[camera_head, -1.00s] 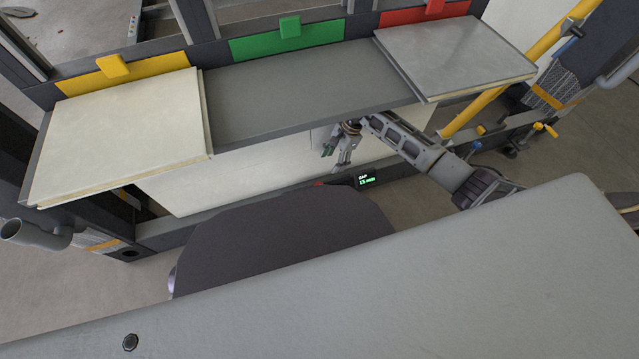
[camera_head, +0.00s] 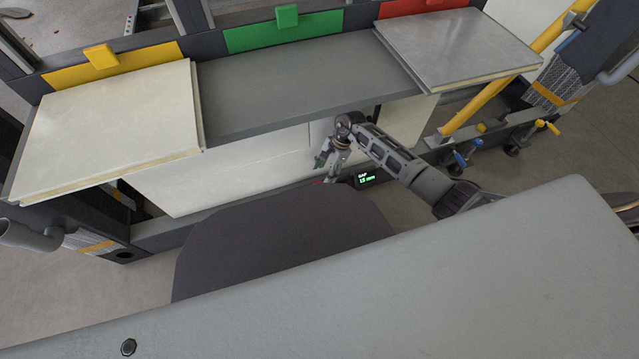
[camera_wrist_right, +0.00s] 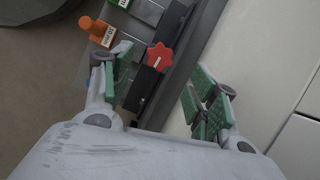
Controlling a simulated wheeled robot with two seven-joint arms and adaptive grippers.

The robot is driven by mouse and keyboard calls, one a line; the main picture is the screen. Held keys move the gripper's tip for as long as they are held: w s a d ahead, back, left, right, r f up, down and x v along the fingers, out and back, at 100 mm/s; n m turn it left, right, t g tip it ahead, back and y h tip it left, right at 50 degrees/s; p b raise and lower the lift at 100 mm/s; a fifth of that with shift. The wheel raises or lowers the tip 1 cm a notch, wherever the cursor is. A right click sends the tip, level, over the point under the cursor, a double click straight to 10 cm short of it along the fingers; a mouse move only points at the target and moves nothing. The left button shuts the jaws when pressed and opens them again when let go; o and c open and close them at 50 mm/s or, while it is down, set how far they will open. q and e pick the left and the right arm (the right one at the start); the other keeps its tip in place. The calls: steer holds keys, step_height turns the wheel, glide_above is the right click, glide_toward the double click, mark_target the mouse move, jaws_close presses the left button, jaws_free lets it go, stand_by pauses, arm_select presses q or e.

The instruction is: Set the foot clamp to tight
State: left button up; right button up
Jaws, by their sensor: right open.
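A red star-shaped knob (camera_wrist_right: 160,57) sits on a dark bar in the right wrist view. An orange handle (camera_wrist_right: 97,30) with a white label stands to its left; the label is too small to read surely. I cannot tell which of these is the foot clamp's control. My right gripper (camera_wrist_right: 158,76) is open, with green-padded fingers either side of the knob in the picture; contact is not visible. In the head view, my right gripper (camera_head: 328,169) is low before the white panel, above a small red part (camera_head: 318,182). My left gripper is not in view.
A small display (camera_head: 367,178) shows a green GAP reading in mm. Blue and yellow handles (camera_head: 468,153) stand lower right.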

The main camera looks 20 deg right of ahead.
mark_target(318, 184)
steer(key=b+x, duration=0.1)
steer(key=x, duration=0.3)
steer(key=shift+s+a+f, duration=0.1)
steer(key=shift+f, duration=0.05)
steer(key=shift+b+x, duration=0.6)
steer(key=shift+x, duration=0.25)
steer(key=shift+c, duration=0.2)
steer(key=c, duration=1)
